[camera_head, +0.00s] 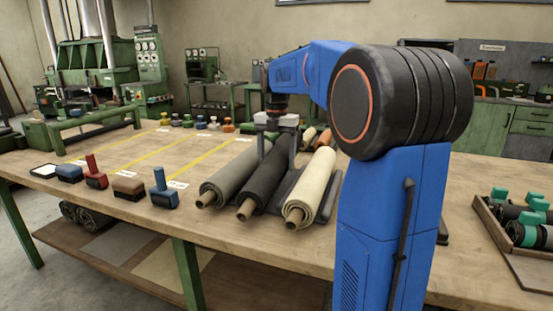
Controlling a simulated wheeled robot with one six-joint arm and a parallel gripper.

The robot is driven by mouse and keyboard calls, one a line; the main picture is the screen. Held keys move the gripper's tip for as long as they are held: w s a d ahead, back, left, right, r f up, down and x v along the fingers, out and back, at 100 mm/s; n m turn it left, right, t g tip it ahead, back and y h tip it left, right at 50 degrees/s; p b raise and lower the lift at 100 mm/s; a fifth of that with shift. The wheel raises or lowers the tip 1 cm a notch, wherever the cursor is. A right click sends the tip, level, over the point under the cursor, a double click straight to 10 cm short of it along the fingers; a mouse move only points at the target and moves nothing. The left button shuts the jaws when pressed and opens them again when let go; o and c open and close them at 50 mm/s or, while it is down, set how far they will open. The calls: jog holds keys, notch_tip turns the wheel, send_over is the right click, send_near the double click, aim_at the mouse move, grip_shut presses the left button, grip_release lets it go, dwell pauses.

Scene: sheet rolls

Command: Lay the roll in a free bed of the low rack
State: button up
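Three rolls lie side by side on the table: a grey one (230,178), a black one (262,183) in the middle and a cream one (312,186) on the right. Each has a tan core end towards me. The low dark rack (331,198) shows beside and beneath the rolls, mostly hidden; a dark strip of it shows between black and cream. My gripper (277,150) points down over the far part of the black roll, its two fingers apart, one on each side. I cannot tell whether they press on the roll or whether it rests fully in a bed.
Blue, red and brown hand tools (128,187) line the table's left front. Yellow strips (150,153) mark the table behind them. A tray of green-and-black pieces (497,230) stands at the right. My blue arm hides the table's middle right.

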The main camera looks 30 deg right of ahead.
jog(key=shift+r, duration=0.1)
jog(key=o, duration=2.1)
notch_tip(320, 180, up, 13)
jog(key=shift+r, duration=0.1)
jog(key=shift+s, duration=0.1)
